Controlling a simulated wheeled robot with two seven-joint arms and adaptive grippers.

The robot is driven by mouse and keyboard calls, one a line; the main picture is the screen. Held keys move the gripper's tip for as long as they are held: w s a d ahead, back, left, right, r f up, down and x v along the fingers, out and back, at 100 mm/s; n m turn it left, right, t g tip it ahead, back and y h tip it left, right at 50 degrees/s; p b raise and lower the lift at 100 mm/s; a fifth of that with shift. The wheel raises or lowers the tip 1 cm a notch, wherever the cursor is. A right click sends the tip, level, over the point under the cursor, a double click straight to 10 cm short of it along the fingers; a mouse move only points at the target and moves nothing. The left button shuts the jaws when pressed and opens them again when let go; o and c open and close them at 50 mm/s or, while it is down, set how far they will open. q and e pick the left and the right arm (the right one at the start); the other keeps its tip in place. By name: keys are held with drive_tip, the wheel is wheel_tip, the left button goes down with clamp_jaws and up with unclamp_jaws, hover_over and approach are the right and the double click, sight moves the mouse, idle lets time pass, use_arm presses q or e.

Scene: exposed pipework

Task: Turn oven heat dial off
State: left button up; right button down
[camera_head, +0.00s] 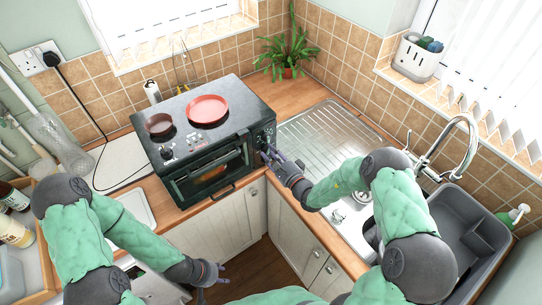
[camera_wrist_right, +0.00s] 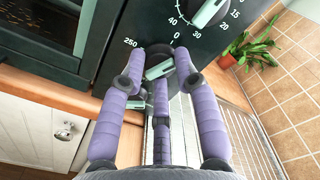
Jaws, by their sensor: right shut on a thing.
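The oven (camera_head: 205,140) is a black countertop oven with a control panel on its right side. In the right wrist view, its lower dial (camera_wrist_right: 158,68) has a silver bar handle and a 250 mark beside it. My right gripper (camera_head: 270,155) is at this panel, and its purple fingers (camera_wrist_right: 160,75) are closed around the lower dial, partly hiding it and its scale. A timer dial (camera_wrist_right: 211,12) with minute numbers sits above, clear of the fingers. My left gripper (camera_head: 222,275) is open and empty, low over the floor in front of the cabinets.
A red pan (camera_head: 208,109) and a smaller dark pan (camera_head: 159,125) sit on top of the oven. The steel sink drainer (camera_head: 325,135) and tap (camera_head: 455,135) are to the right. A potted plant (camera_head: 287,55) stands in the back corner.

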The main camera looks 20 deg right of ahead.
drive_tip(key=n+b, duration=0.1)
drive_tip(key=n, duration=0.4)
drive_tip(key=shift+b, duration=0.3)
idle(0.4)
drive_tip(key=c, duration=0.9)
unclamp_jaws()
drive_tip(key=v, duration=1.2)
drive_tip(key=shift+a, duration=0.1)
